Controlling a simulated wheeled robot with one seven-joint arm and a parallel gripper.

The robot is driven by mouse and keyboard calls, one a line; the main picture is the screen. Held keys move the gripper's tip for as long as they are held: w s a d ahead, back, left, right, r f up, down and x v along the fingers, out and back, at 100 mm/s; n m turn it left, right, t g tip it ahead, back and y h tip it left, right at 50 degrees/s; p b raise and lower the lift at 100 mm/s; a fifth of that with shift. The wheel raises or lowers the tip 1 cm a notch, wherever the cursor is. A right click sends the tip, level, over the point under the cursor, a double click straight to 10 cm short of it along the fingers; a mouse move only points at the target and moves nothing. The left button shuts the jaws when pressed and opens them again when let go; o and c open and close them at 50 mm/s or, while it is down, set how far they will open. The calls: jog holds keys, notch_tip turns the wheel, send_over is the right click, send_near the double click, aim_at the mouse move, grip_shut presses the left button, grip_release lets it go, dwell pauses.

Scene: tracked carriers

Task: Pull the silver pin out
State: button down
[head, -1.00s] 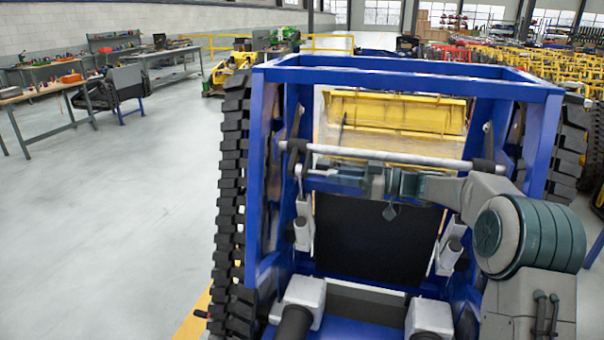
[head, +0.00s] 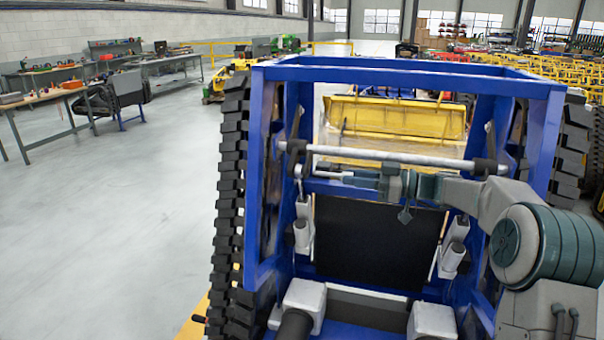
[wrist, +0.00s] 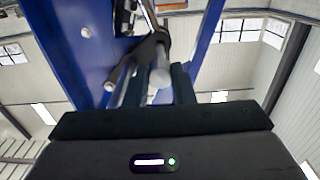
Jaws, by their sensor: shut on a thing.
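The silver pin shows end-on in the wrist view as a grey round end (wrist: 160,76) between the two dark fingers of my gripper (wrist: 160,88). Its far part runs toward a dark bracket (wrist: 124,70) beside the blue frame. In the head view my gripper (head: 345,176) points left at the inner left side of the blue frame (head: 256,165), just below the long silver crossbar (head: 400,158). It is shut on the pin. The pin is too small in the head view to tell how far it sits in its hole.
The crossbar spans the frame close above my gripper, with dark holders at both ends. The frame's right post (head: 540,150) stands near my arm. A yellow bucket (head: 395,117) lies beyond. Open floor (head: 130,220) is to the left of the tracked carrier.

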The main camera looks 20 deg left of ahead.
jog(key=shift+d, duration=0.15)
jog(key=shift+d+b, duration=1.55)
jog(key=shift+w, duration=0.1)
jog(key=c, duration=1.9)
grip_release()
jog(key=shift+d, duration=0.1)
jog(key=shift+c, duration=1.4)
